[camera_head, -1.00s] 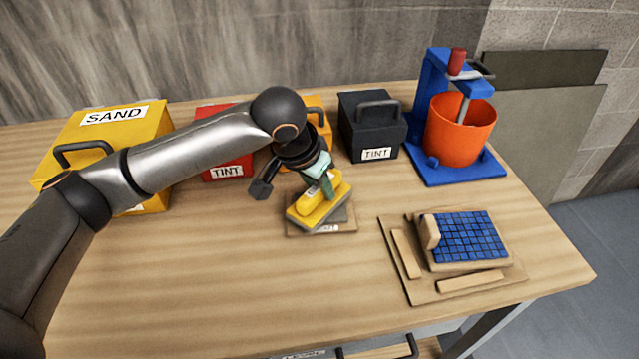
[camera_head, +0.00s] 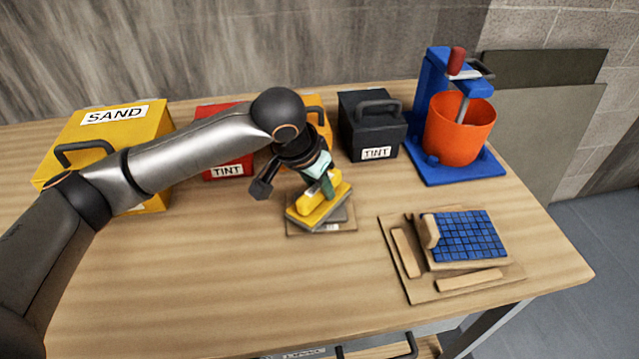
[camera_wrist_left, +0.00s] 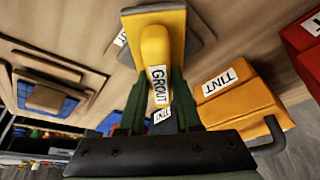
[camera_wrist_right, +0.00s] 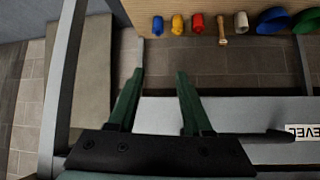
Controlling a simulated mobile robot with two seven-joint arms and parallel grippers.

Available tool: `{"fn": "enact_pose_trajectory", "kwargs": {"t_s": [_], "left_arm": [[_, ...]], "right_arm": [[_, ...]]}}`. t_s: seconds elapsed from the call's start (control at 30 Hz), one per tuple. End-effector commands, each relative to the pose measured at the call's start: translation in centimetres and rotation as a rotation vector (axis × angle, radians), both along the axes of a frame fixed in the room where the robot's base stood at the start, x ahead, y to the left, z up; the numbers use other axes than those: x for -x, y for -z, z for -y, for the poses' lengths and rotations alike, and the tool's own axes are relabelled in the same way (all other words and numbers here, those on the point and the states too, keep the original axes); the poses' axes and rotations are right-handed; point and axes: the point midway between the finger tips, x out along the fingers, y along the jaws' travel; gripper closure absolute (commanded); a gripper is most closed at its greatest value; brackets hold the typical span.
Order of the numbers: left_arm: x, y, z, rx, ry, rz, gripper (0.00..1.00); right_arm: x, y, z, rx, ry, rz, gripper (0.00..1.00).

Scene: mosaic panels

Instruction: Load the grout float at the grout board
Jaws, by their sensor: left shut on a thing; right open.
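The yellow grout float (camera_head: 318,208) has a long yellow handle and a flat grey-edged base. My left gripper (camera_head: 327,185) is shut on its handle, also seen in the left wrist view with a GROUT label (camera_wrist_left: 158,88). The float is over the grout board (camera_head: 342,226), a grey plate on a wooden base. The float hides much of the board; I cannot tell whether they touch or whether grout is on the float's underside. My right gripper (camera_wrist_right: 160,75) is open and empty in the right wrist view.
A wooden panel with blue tiles (camera_head: 468,238) lies right of the board. Behind are a yellow SAND box (camera_head: 145,135), a red TINT box (camera_head: 228,172), a black TINT box (camera_head: 372,135) and a blue mixer with an orange bucket (camera_head: 460,130). The front left table is clear.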

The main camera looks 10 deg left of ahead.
Motion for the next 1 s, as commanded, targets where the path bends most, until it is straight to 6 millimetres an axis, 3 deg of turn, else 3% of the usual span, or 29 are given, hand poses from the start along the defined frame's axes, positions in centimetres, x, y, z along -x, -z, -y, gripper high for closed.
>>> {"fn": "enact_pose_trajectory", "kwargs": {"t_s": [0.17,1.0], "left_arm": [[0.2,0.1,0.0,-0.002,0.002,-0.008,1.0],[0.0,-5.4,0.0,0.001,0.0,0.0,1.0]], "right_arm": [[0.0,-0.3,0.0,0.0,0.0,0.0,0.5],[0.0,-7.0,0.0,0.0,0.0,0.0,0.5]]}}
